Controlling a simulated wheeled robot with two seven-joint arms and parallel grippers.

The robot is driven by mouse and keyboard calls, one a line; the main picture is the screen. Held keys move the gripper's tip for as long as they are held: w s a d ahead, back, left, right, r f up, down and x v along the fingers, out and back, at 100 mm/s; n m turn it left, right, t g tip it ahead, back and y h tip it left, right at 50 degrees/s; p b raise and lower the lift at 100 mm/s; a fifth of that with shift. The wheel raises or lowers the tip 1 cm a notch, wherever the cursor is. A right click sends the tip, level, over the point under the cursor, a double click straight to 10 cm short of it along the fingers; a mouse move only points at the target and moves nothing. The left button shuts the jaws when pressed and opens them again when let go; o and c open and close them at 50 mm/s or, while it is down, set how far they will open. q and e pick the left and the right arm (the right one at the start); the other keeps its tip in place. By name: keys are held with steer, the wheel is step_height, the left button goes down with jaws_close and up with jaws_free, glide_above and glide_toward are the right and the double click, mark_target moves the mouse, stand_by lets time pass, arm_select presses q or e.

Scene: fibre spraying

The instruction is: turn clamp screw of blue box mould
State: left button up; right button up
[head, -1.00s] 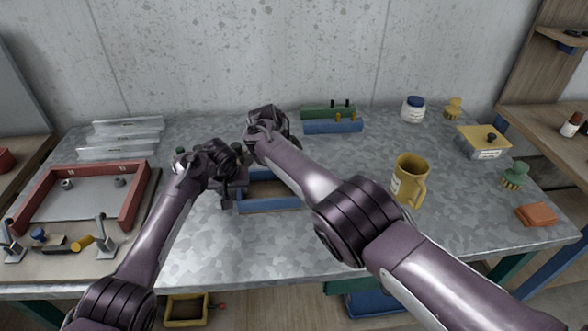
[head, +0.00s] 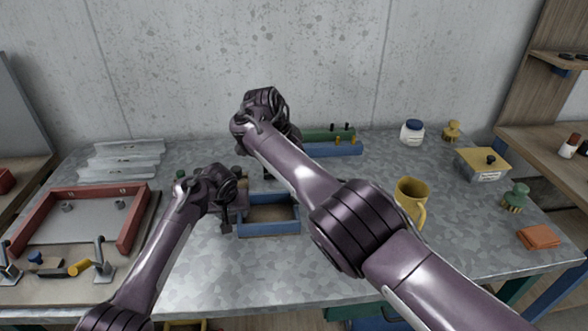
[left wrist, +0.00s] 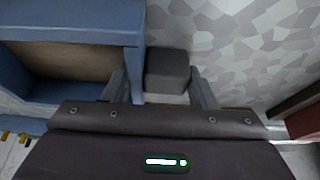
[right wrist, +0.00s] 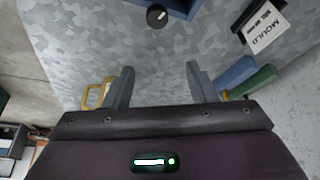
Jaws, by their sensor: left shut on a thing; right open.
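The blue box mould (head: 268,228) stands open-topped on the bench, its inside floor brown. It also fills the upper left of the left wrist view (left wrist: 75,25). My left gripper (left wrist: 160,92) is shut on a dark grey block (left wrist: 167,68) beside the mould's wall. My right gripper (right wrist: 158,85) is open and empty, above the bench behind the mould; its fingertips are mostly hidden by my arm in the head view. A black round knob (right wrist: 157,16) shows beside a blue wall (right wrist: 182,6) at the top of the right wrist view, apart from the fingers.
Blue (head: 335,150) and green (head: 318,134) bars lie behind my right arm. A yellow mug (head: 412,190) stands right of it. A red-framed tray (head: 135,218) is at left. A card marked MOULD (right wrist: 265,28) shows in the right wrist view.

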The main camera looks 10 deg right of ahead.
steer(key=w+d+r+n+y, duration=0.2)
steer(key=w+d+n, duration=0.3)
steer(key=n, duration=0.4)
arm_select(q)
steer(key=shift+d, duration=0.1)
arm_select(e)
steer(key=s+f+n+g+y, duration=0.1)
steer(key=s+n+y, duration=0.2)
steer(key=n, duration=0.7)
steer(key=s+n+y, duration=0.2)
steer(key=n+y, duration=0.2)
steer(key=n, duration=0.7)
steer(key=x, duration=0.7)
steer(key=d+x, duration=0.1)
steer(key=x, duration=0.3)
steer(key=shift+s+f, duration=0.3)
steer(key=shift+f, duration=0.2)
steer(key=shift+c, duration=0.4)
